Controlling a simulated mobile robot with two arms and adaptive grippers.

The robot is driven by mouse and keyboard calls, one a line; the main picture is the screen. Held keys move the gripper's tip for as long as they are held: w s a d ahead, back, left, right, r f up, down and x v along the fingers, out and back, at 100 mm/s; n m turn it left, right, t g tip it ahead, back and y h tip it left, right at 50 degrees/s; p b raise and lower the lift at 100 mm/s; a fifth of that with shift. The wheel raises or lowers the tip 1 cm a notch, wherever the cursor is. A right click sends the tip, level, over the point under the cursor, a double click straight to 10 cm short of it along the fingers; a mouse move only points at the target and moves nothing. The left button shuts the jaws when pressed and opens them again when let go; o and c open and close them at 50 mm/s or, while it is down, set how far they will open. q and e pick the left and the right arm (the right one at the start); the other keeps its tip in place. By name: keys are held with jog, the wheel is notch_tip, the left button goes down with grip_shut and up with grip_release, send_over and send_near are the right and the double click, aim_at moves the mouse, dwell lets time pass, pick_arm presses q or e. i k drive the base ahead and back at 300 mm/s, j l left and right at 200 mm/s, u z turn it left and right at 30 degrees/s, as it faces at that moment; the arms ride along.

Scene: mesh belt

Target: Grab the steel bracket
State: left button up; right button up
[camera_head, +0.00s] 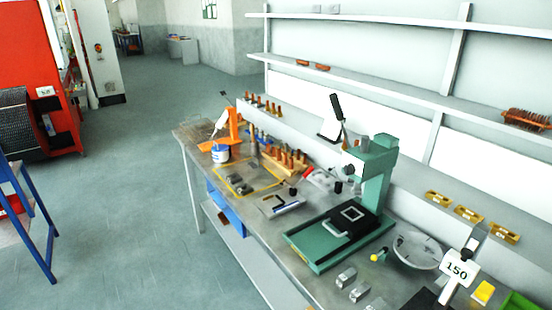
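Several small grey metal blocks, which may be steel brackets, lie at the front of the workbench (265,258), one of them a metal piece (346,277) below the green press. More dark grey metal parts (236,182) lie inside a yellow-outlined area farther along the bench. I cannot tell for sure which piece is the steel bracket. Neither of my grippers shows in this view.
A green press (375,180) with a dark bed stands mid-bench. Shelves line the wall at right. The floor (130,210) left of the bench is clear.

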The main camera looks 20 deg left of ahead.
aim_at(254, 163)
jog(key=u, duration=0.9)
